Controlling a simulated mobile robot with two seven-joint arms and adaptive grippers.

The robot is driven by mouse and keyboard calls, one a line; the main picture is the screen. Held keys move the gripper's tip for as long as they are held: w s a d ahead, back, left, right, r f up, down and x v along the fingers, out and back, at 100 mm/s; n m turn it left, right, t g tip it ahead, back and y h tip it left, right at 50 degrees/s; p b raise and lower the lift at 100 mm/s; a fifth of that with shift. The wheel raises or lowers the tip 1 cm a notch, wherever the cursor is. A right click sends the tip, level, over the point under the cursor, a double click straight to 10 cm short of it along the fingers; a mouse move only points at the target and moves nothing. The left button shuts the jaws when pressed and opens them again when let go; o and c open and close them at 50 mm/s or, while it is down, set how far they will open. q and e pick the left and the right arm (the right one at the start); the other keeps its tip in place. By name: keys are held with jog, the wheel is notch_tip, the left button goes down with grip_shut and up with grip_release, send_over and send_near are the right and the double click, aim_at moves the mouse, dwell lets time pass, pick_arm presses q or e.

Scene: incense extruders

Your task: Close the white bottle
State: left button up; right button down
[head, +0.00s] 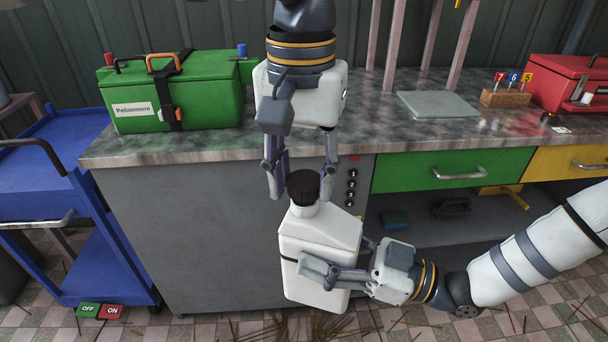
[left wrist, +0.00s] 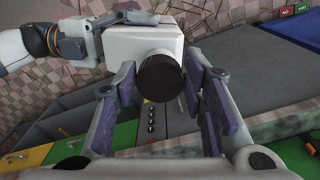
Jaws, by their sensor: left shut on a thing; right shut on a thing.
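The white bottle (head: 318,240) is held in front of the counter, slightly tilted in the head view. Its black cap (head: 303,185) sits on the neck, and whether it is fully tightened cannot be told. The cap also shows end-on in the left wrist view (left wrist: 160,77), with the white bottle body (left wrist: 140,42) behind it. My left gripper (head: 301,192) comes from above, its two fingers on either side of the cap, shut on it. My right gripper (head: 335,272) comes from the right and is shut on the bottle's lower body, covering part of its front.
On the counter (head: 370,125) stand a green toolbox (head: 205,92), a grey plate (head: 437,105), a wooden number block (head: 505,97) and a red case (head: 565,85). A blue cart (head: 60,150) stands left. The counter front with its knobs is close behind the bottle.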

pick_arm(q)
jog(key=shift+f, duration=0.75)
jog(key=shift+f, duration=0.55)
jog(key=m, duration=0.5)
jog(key=shift+w+a, duration=0.1)
jog(key=shift+f+m, duration=0.1)
jog(key=shift+m, duration=1)
jog(key=m, duration=0.2)
jog(key=shift+w+a+m, duration=0.15)
jog(key=shift+w+m, duration=0.05)
jog(key=shift+m, duration=0.1)
jog(key=o, duration=0.7)
